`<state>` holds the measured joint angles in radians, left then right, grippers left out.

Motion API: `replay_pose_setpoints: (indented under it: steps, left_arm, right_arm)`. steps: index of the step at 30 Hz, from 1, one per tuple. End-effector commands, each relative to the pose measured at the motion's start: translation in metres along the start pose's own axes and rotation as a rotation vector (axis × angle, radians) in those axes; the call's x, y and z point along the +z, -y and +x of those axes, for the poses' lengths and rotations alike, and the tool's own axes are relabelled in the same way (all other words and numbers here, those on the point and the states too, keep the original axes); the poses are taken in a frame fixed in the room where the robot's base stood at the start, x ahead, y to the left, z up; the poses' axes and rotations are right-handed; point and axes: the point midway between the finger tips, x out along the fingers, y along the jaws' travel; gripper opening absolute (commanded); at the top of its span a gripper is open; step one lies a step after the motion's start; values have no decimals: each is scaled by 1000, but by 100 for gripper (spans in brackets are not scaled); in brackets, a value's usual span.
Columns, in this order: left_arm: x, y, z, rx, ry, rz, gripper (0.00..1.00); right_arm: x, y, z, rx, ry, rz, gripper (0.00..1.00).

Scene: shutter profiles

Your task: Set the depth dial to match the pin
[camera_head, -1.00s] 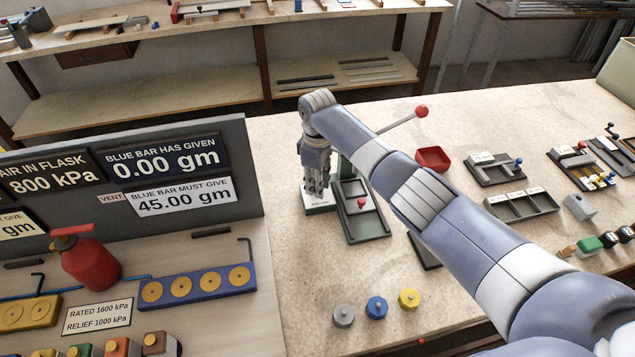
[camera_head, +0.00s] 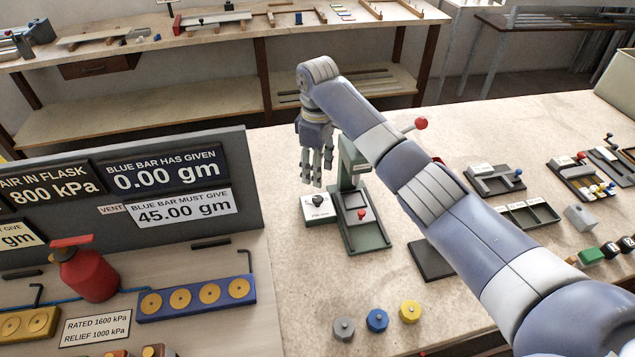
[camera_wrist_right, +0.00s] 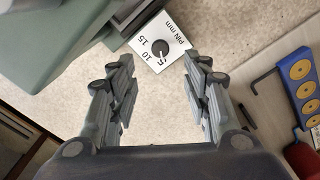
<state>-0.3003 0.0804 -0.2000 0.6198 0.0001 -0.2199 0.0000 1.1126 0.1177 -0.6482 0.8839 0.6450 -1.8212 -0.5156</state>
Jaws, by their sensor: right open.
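In the right wrist view the dial's face (camera_wrist_right: 176,36) reads "PIN mm" with 5, 10 and 15 beside the knob (camera_wrist_right: 159,48). I cannot tell exactly where the knob points. My right gripper (camera_head: 318,182) is open and empty above the dial, apart from it. In the right wrist view its fingers (camera_wrist_right: 158,80) are spread wide, with the dial beyond their tips. I cannot make out a pin. My left gripper is not in view.
The press has a red-ball lever (camera_head: 420,123) at its right, beneath my right arm. A grey sign panel (camera_head: 245,190), red flask (camera_head: 88,272) and blue block (camera_head: 195,299) stand left. Several coloured knobs (camera_head: 377,320) lie in front. Bare bench lies between them and the press.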

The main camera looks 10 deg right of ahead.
Motion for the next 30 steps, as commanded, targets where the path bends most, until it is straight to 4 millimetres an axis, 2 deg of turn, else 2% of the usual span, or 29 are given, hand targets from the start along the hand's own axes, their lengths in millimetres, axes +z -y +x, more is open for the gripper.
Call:
replay_pose_setpoints:
  steps: [3,6,22,26,30]
  left_arm:
    - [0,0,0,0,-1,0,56]
    - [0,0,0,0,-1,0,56]
    - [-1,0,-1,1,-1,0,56]
    - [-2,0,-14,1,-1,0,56]
    - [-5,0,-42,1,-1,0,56]
  right_arm:
    - [0,0,-16,0,-1,0,44]
    - [0,0,-22,0,0,0,44]
    - [0,0,-25,-1,0,0,44]
    - [0,0,-38,0,0,0,44]
    - [0,0,-66,0,0,0,44]
